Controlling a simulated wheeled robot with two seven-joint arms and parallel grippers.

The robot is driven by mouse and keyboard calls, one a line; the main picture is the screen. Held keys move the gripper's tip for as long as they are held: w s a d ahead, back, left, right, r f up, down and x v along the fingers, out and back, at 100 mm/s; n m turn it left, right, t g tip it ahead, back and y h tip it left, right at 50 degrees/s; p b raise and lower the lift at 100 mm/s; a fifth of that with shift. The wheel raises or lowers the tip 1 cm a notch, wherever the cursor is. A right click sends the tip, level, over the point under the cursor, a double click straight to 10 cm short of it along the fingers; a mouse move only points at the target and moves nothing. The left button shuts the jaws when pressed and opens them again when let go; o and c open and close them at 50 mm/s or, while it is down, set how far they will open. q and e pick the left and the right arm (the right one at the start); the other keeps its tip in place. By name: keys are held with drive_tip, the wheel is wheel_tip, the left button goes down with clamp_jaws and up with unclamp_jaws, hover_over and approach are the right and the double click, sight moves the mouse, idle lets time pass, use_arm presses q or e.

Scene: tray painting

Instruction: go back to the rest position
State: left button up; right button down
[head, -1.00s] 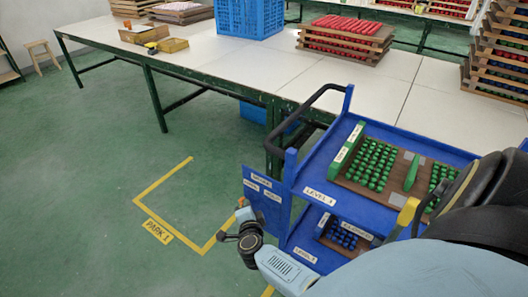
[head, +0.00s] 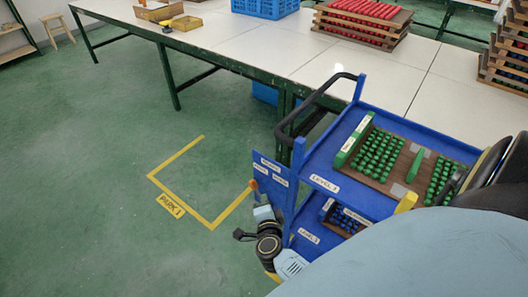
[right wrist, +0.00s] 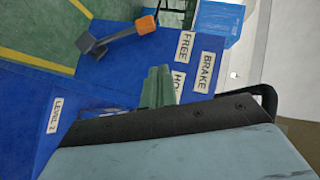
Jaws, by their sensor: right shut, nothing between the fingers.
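My right gripper (head: 259,203) is low beside the blue cart's side panel, just below the brake lever's orange knob (head: 253,185). In the right wrist view its two fingers (right wrist: 158,86) are together with nothing between them. There the grey lever with its orange knob (right wrist: 146,25) stands at upper left, apart from the fingers. The blue panel (right wrist: 115,75) behind them carries FREE and BRAKE labels and a partly hidden one. My large light-blue arm covers the lower right of the head view. My left gripper is not in view.
The blue cart (head: 325,160) holds a tray of green pieces (head: 375,155) on top and blue pieces (head: 345,222) below. A long white-topped table (head: 300,60) runs behind it. Yellow floor lines and a PARK 1 label (head: 170,205) lie left, with clear green floor around.

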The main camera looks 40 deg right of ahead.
drive_tip(key=shift+v, duration=1.75)
drive_tip(key=shift+r, duration=0.1)
drive_tip(key=s+a+f+n+g+y, duration=0.1)
drive_tip(key=s+a+f+n+y, duration=0.3)
drive_tip(key=s+f+n, duration=0.4)
drive_tip(key=s+a+f+n+g+y, duration=0.25)
drive_tip(key=a+f+n+y, duration=0.2)
drive_tip(key=f+n, duration=0.35)
drive_tip(key=s+d+f+n+g, duration=0.2)
drive_tip(key=s+f+n+g, duration=0.2)
drive_tip(key=s, duration=0.8)
drive_tip(key=s+d+f+n+g, duration=0.1)
drive_tip(key=s+f+n+g, duration=0.2)
drive_tip(key=s+f, duration=0.5)
drive_tip(key=s, duration=0.4)
drive_tip(key=shift+s+d+n+g, duration=0.35)
drive_tip(key=shift+d+n, duration=0.05)
drive_tip(key=shift+s, duration=0.15)
